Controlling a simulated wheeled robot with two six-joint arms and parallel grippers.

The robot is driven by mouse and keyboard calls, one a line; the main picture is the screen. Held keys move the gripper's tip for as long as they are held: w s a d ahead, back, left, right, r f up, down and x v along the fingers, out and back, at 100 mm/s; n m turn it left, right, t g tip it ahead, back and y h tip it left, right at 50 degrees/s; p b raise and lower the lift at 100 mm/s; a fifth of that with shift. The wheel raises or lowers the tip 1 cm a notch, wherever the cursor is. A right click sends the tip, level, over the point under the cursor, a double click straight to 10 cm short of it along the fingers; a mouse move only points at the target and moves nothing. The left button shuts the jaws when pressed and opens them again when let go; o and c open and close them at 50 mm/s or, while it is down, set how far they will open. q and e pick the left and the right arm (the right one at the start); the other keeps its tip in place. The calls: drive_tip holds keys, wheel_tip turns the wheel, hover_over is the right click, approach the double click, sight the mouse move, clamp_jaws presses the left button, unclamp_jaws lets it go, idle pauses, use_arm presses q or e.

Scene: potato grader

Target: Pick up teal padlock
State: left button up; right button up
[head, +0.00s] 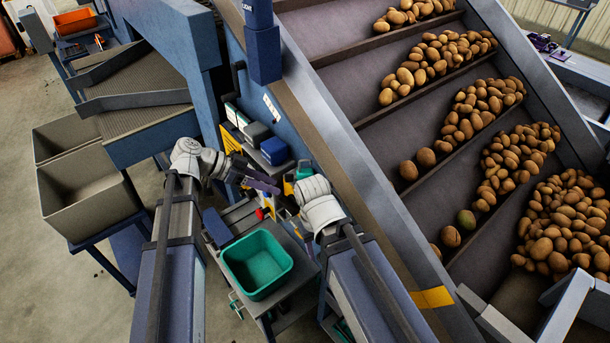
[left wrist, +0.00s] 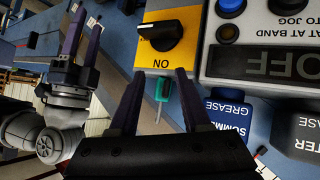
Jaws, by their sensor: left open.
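A small teal object (left wrist: 163,88) with a thin stem shows just below the yellow switch box in the left wrist view. It may be the teal padlock, but its shape is too small to be sure. A teal patch (head: 304,169) also shows beside the machine in the head view. My left gripper (left wrist: 160,77) is open, and the teal object appears between its fingers, with no visible contact. In the head view my left gripper (head: 262,183) reaches toward the machine's side panel. My right gripper (left wrist: 86,33) shows at the left of the wrist view, fingers apart and empty.
A yellow switch box (left wrist: 168,37) with a black knob and a grey control box (left wrist: 262,35) sit close ahead. A green bin (head: 257,263) rests on a cart below. The potato conveyor (head: 345,75) fills the right side.

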sight(305, 171)
use_arm(q)
wheel_tip(305, 171, up, 4)
drive_tip(key=w+m+h, duration=0.2)
drive_tip(key=m+h, duration=0.1)
drive_tip(key=shift+y, duration=0.3)
drive_tip(key=shift+r+b+x, duration=0.15)
drive_tip(key=shift+b+x, duration=0.55)
drive_tip(key=shift+x, duration=1.3)
drive_tip(key=shift+r+b+x, duration=0.1)
drive_tip(key=shift+b+x, duration=0.6)
drive_tip(key=shift+x, duration=1.3)
drive_tip(key=shift+d, duration=0.1)
drive_tip(key=shift+c, duration=0.2)
clamp_jaws()
